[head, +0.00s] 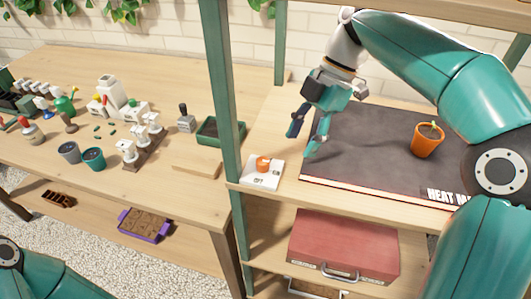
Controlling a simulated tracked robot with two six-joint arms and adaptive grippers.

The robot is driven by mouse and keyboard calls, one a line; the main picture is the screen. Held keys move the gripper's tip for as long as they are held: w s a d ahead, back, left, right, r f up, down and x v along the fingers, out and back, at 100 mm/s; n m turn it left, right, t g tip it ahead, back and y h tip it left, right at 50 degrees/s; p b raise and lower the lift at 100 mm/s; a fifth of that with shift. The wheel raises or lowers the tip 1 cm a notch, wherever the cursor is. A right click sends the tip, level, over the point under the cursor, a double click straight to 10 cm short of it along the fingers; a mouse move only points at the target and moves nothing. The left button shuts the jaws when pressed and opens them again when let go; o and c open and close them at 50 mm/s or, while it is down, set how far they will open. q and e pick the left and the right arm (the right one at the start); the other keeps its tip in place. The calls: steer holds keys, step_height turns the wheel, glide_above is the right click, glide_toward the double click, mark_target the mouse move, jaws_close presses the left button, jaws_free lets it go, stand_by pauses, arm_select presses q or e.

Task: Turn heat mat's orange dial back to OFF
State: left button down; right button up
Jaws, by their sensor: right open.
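The orange dial (263,163) sits on a small white control box (262,174) at the front left of the shelf. Its exact pointing direction is too small to read. The dark heat mat (360,165) lies to the right of the box, its printed label partly covered by my right arm. My right gripper (302,146) is open and empty, fingers pointing down, above the mat's left edge, to the right of and behind the dial. It appears apart from the dial. My left gripper is out of view; only part of my left arm shows at the bottom left.
An orange pot (428,140) with a seedling stands on the mat. A green post (222,90) rises just left of the box. A red toolbox (345,245) sits on the shelf below. The left bench (60,170) holds pots, bottles and a green tray (220,132).

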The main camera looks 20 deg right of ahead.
mark_target(264, 161)
steer(key=a, duration=0.2)
steer(key=s+a, duration=0.1)
steer(key=a, duration=0.4)
steer(key=shift+s+a, duration=0.3)
steer(key=shift+a, duration=0.05)
steer(key=shift+s+a+f+b, duration=0.15)
steer(key=shift+a+f+b, duration=0.2)
steer(key=shift+f, duration=0.25)
steer(key=shift+c, duration=0.2)
